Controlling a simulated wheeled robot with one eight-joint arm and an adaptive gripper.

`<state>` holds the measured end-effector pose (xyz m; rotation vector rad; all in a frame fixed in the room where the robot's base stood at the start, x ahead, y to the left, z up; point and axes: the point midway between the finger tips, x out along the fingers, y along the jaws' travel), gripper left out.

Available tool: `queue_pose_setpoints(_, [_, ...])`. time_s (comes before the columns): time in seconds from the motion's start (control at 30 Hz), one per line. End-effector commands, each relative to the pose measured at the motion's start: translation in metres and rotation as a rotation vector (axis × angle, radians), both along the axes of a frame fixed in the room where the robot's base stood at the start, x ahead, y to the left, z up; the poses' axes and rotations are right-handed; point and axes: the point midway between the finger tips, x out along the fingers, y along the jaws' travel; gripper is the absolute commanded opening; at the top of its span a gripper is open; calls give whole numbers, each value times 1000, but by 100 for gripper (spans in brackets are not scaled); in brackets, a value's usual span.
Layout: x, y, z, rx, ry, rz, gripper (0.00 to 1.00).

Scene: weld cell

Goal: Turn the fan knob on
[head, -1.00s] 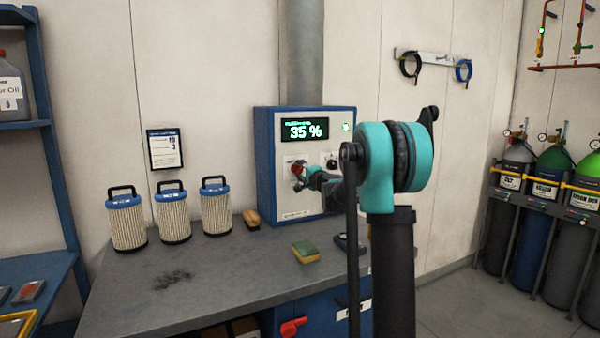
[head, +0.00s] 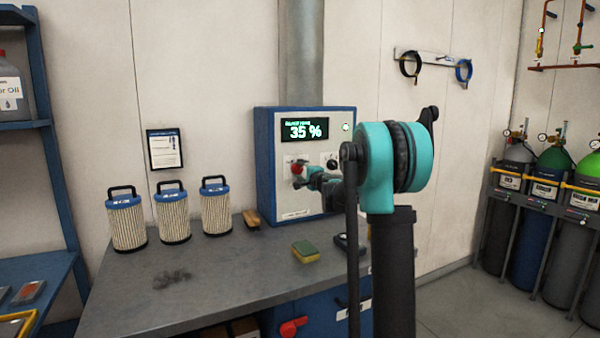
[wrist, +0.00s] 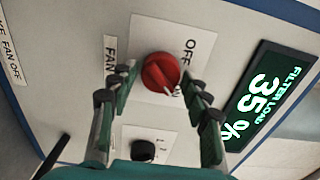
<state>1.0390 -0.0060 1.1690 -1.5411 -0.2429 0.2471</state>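The red fan knob (wrist: 160,72) sits on a white plate (wrist: 205,45) lettered FAN and OFF, with another word partly hidden by a finger. A pale mark shows at the knob's lower right edge in the wrist view. The knob also shows small in the head view (head: 297,168). My gripper (wrist: 158,76) is at the panel with its fingers spread, one on each side of the knob. A narrow gap shows on the left; contact on the right is unclear. In the head view my gripper (head: 308,177) partly covers the plate.
The blue-edged control box (head: 264,165) has a display (head: 304,129) reading 35 % and a black knob (wrist: 143,150). Several filters (head: 171,215), a sponge (head: 305,252) and a brush (head: 251,219) stand or lie on the bench (head: 225,280).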

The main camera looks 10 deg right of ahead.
Motion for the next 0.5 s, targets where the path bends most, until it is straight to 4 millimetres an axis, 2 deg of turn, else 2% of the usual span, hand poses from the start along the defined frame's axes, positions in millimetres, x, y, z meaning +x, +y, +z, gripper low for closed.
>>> queue_pose_setpoints(0.07, [0, 0, 0, 0, 0, 0, 60])
queue_pose_setpoints(0.37, [-1, 0, 0, 0, 0, 1, 60])
queue_pose_setpoints(0.5, [-11, -3, 1, -1, 0, 1, 60])
